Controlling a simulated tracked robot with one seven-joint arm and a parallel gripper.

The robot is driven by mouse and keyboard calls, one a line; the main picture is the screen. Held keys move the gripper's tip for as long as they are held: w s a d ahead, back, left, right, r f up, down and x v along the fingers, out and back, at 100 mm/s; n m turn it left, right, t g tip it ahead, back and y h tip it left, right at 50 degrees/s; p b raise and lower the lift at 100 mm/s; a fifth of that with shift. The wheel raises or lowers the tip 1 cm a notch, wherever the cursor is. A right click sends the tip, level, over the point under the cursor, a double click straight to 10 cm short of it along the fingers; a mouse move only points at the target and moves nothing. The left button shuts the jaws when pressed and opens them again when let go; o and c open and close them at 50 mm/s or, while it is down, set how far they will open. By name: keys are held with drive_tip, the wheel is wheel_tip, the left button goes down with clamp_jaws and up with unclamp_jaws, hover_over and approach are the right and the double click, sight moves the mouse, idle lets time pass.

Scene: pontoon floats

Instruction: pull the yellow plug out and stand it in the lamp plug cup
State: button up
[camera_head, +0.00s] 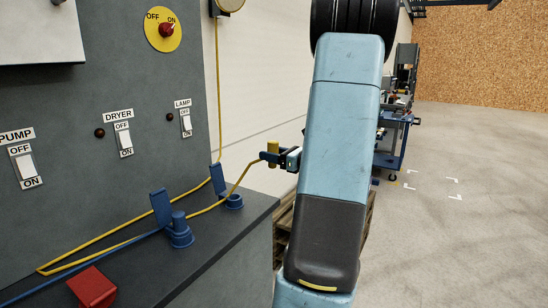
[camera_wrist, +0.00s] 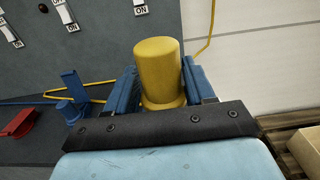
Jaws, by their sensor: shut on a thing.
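My gripper (camera_head: 276,156) is shut on the yellow plug (camera_head: 273,148) and holds it in the air, past the counter's right end. In the wrist view the plug (camera_wrist: 158,68) is upright between the two blue fingers of my gripper (camera_wrist: 160,92). Its yellow cord (camera_head: 240,180) runs back to the counter. A round blue cup-like holder (camera_head: 234,202) stands at the counter's far end, left of and below the plug. A second blue holder (camera_head: 180,238) stands nearer, with a blue cylinder in it. No label on the holders is readable.
Blue upright plates (camera_head: 160,207) stand behind the holders. The wall panel carries PUMP, DRYER and LAMP (camera_head: 186,124) switches. A pallet is below right of the counter.

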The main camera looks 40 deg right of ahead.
sight(277, 145)
drive_tip(key=shift+r, duration=1.65)
